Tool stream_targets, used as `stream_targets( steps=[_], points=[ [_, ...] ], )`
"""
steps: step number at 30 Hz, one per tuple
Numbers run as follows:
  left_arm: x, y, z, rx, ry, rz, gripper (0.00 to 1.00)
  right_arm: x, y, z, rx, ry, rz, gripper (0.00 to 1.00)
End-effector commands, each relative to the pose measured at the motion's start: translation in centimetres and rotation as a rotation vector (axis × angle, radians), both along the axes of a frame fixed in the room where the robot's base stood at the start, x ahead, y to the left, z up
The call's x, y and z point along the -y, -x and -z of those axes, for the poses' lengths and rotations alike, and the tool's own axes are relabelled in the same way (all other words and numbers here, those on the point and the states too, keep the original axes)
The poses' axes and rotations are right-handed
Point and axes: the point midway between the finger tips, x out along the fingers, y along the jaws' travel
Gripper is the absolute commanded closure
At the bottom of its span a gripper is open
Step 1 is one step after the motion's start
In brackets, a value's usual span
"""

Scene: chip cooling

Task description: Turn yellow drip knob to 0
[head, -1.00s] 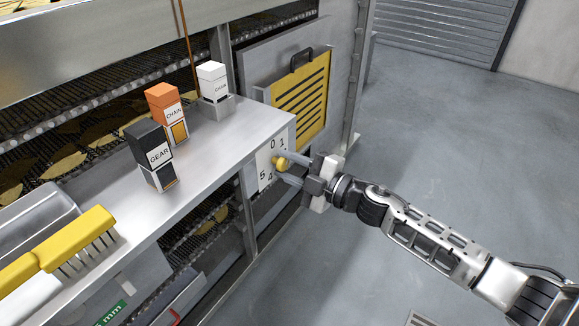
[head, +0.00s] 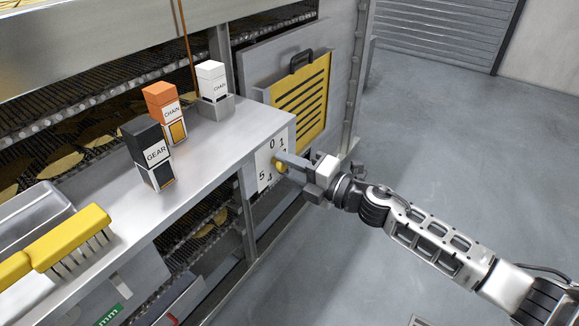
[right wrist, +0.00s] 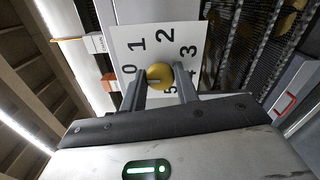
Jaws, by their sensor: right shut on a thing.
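The yellow drip knob (head: 280,166) sits on a white dial plate (head: 264,172) with black numbers, on the end face of the steel shelf. It also shows in the right wrist view (right wrist: 160,75), in front of the dial plate (right wrist: 150,45) with 0 at left, 1 and 2 above and 3 at right. A pale line on the knob lies toward its left side, roughly toward the 0; its exact aim is hard to tell. My right gripper (right wrist: 160,80) is shut on the knob, one finger on each side. In the head view my right gripper (head: 292,166) partly covers it. My left gripper is not in view.
A yellow brush (head: 70,238) lies at left. A yellow slatted panel (head: 305,95) hangs behind the knob. The floor at right is open.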

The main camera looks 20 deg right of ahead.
Motion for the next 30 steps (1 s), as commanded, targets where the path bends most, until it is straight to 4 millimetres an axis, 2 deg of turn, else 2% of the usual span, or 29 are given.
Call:
stream_targets(
  steps=[14, 15, 16, 26, 30],
  points=[
    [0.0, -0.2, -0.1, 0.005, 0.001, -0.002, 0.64, 0.0, 0.0, 0.1, 0.007, 0.015, 0.000, 0.92],
    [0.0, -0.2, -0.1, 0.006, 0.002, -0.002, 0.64, 0.0, 0.0, 0.1, 0.007, 0.015, 0.000, 0.58],
    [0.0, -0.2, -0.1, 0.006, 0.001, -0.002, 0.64, 0.0, 0.0, 0.1, 0.007, 0.015, 0.000, 0.50],
    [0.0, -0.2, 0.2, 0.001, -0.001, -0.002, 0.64, 0.1, 0.2, 0.1, 0.006, 0.011, 0.000, 0.48],
    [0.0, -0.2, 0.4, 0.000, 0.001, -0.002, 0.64, 1.0, 1.2, 0.3, 0.004, 0.013, 0.001, 0.48]
  ],
)
